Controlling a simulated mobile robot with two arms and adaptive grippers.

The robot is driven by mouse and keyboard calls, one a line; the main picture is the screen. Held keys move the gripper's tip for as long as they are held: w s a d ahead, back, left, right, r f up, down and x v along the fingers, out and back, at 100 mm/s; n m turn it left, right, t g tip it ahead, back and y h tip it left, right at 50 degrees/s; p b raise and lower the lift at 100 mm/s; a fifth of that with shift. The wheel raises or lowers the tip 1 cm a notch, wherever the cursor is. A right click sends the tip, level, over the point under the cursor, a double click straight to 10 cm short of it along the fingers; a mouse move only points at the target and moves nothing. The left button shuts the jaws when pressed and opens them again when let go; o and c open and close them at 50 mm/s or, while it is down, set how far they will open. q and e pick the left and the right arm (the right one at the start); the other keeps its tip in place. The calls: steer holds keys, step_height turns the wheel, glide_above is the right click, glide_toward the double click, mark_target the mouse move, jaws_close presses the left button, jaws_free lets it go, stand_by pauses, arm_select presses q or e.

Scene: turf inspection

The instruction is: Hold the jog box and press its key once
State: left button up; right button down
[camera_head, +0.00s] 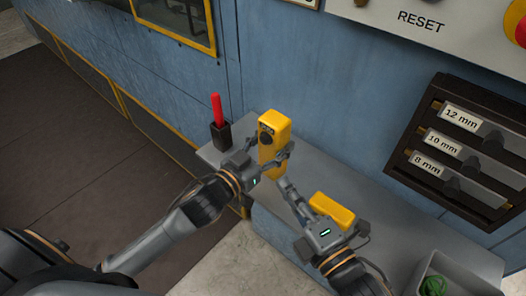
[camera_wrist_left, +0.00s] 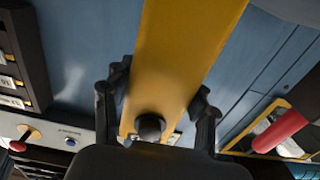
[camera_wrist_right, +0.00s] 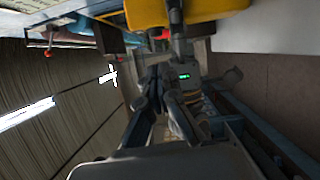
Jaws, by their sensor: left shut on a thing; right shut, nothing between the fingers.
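The jog box (camera_head: 276,128) is a tall yellow box with a dark round part on its face, upright above the grey shelf. My left gripper (camera_head: 271,160) is shut on it, one finger on each side. In the left wrist view the box (camera_wrist_left: 190,45) stands between the fingers (camera_wrist_left: 157,112), with a black round knob (camera_wrist_left: 150,126) low on it. My right gripper (camera_head: 284,184) is shut and empty, its fingertips pointing toward the box from the lower right, seemingly apart from it. I cannot tell which part is the key.
A yellow block (camera_head: 332,209) is on the shelf (camera_head: 370,205) behind my right gripper. A red stick (camera_head: 217,108) stands in a black holder (camera_head: 221,136). A grey bin (camera_head: 455,276) with a green thing stands at lower right. A labelled rack (camera_head: 458,150) is on the blue wall.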

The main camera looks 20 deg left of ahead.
stand_by(0.3)
steer(key=x, duration=1)
steer(key=shift+w+d, duration=0.25)
steer(key=shift+w, duration=0.3)
steer(key=shift+w+d, duration=0.2)
steer(key=shift+w, duration=0.35)
glide_toward(268, 143)
steer(key=s, duration=0.1)
steer(key=shift+s+d+f, duration=0.1)
steer(key=shift+s+d, duration=0.1)
steer(key=shift+d, duration=0.05)
stand_by(0.3)
